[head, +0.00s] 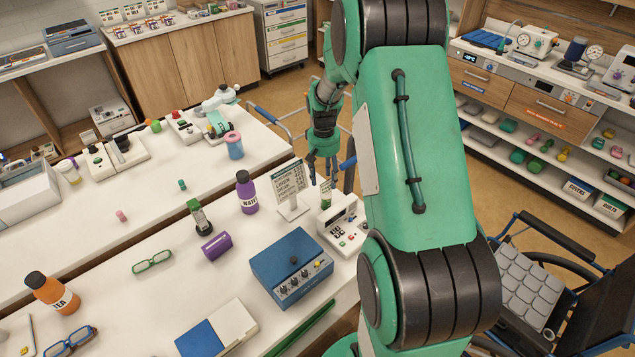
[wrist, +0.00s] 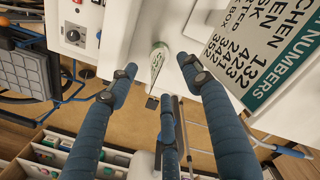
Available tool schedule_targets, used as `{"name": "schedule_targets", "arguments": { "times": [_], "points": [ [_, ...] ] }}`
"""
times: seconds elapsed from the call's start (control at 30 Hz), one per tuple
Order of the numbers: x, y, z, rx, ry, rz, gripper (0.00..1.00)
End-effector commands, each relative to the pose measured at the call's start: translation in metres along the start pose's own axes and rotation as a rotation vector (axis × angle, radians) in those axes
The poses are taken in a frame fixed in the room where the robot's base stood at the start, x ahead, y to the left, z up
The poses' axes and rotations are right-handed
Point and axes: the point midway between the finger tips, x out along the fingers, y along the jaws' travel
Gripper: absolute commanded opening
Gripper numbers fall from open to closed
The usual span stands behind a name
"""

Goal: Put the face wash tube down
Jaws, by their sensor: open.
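A wheelchair (head: 532,285) is at the right.

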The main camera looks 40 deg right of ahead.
Motion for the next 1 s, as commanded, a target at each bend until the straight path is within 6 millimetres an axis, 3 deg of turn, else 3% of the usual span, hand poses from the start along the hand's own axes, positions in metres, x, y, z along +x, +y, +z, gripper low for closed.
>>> {"name": "schedule_targets", "arguments": {
  "times": [0.17, 0.27, 0.47, 0.7, 1.0],
  "points": [
    [-0.012, -0.007, 0.003, -0.009, 0.011, 0.001, 0.49],
    [-0.029, -0.018, 0.008, -0.022, 0.028, 0.001, 0.49],
    [-0.085, -0.053, 0.031, -0.067, 0.084, 0.002, 0.49],
    [-0.158, -0.102, 0.081, -0.138, 0.168, -0.005, 0.49],
    [-0.227, -0.149, 0.161, -0.224, 0.270, -0.026, 0.49]
  ]
}}
